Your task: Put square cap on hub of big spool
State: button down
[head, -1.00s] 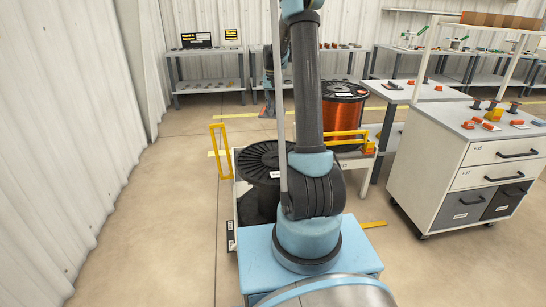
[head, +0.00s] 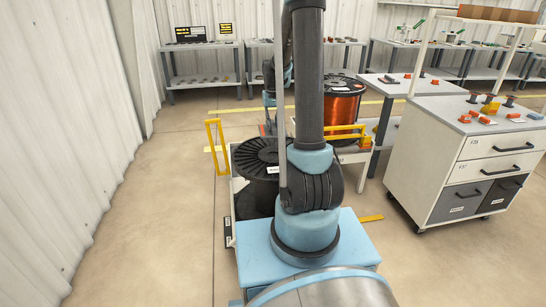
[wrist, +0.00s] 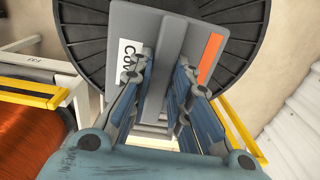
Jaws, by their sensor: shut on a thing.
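The square cap (wrist: 205,15) is a grey plate with a raised grey bar, a white label and an orange strip. In the wrist view, my gripper (wrist: 162,78) is shut on the bar. The black ribbed flange of the big spool (wrist: 85,35) shows behind the cap in that view. The gap between cap and flange cannot be judged, and the hub is hidden. In the head view, the black spool (head: 252,158) stands just left of my arm. My gripper and the cap are hidden there or too small to tell.
A copper-wound spool (head: 342,104) stands behind, by a yellow rail (head: 345,133). A yellow upright frame (head: 217,147) is left of the black spool. A drawer cabinet (head: 470,155) stands right. Open floor (head: 150,210) lies left, up to a corrugated wall.

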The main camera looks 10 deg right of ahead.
jog(key=shift+s+f, duration=0.7)
jog(key=shift+s, duration=0.15)
notch_tip(320, 180, down, 5)
jog(key=shift+r, duration=0.2)
jog(key=shift+f, duration=2.35)
jog(key=c, duration=1.5)
grip_release()
